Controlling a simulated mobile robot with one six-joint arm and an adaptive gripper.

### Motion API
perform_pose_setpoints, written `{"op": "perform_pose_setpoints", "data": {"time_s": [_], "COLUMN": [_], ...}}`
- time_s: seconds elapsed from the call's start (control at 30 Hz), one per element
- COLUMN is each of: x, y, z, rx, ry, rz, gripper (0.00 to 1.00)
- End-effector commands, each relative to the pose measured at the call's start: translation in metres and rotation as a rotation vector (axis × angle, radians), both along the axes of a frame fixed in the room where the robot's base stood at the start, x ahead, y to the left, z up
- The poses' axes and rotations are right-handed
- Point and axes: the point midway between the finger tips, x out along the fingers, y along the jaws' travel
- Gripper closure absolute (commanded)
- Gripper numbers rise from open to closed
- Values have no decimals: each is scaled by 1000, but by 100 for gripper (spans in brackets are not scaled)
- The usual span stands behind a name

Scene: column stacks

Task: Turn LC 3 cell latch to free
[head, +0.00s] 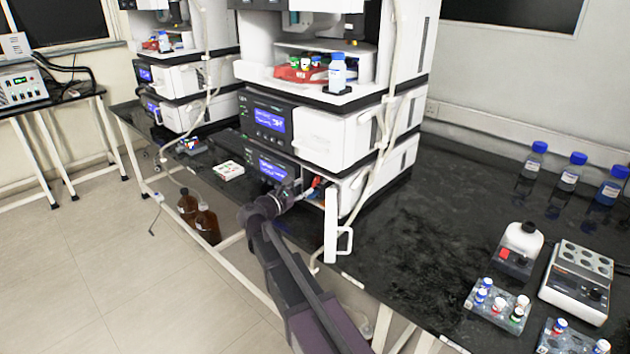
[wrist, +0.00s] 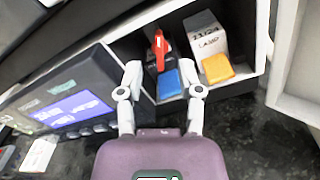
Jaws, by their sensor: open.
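My gripper (wrist: 160,80) is open and empty, its two fingers spread in front of an open compartment in the lower module of the stack. A red lever, which looks like the cell latch (wrist: 159,46), stands upright beyond and between the fingertips, apart from them. A blue block (wrist: 169,84) lies below it, and a yellow block (wrist: 217,68) sits to its right in front of a white labelled box (wrist: 205,37). In the head view my gripper (head: 298,194) is at the compartment's opening, where the red latch (head: 314,183) shows small. No LC 3 label is readable.
The white compartment door (head: 331,228) stands open to the right, with its handle outward. The module's lit screen (wrist: 71,108) is left of my gripper. A tube rack (head: 498,305), heater block (head: 577,282) and blue-capped bottles (head: 572,172) are farther right. The middle bench is clear.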

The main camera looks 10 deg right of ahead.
Motion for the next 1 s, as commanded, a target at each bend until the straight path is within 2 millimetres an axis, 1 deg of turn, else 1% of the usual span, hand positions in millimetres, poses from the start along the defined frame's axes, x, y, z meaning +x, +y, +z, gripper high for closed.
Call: {"op": "perform_pose_setpoints", "data": {"time_s": [0.03,0.2,0.4,0.57,0.87,0.9,0.97,1.0], "x": [6,19,31,35,35,35,35,35], "y": [-7,-26,-41,-47,-48,-48,-47,-47], "z": [0,0,0,0,0,0,0,0], "rx": [0,0,0,0,0,0,0,0], "ry": [0,0,-1,-1,-1,-1,-1,-1], "rz": [-2,-2,-1,1,1,1,1,1], "gripper": [53,53,53,53,53,56,74,86]}}
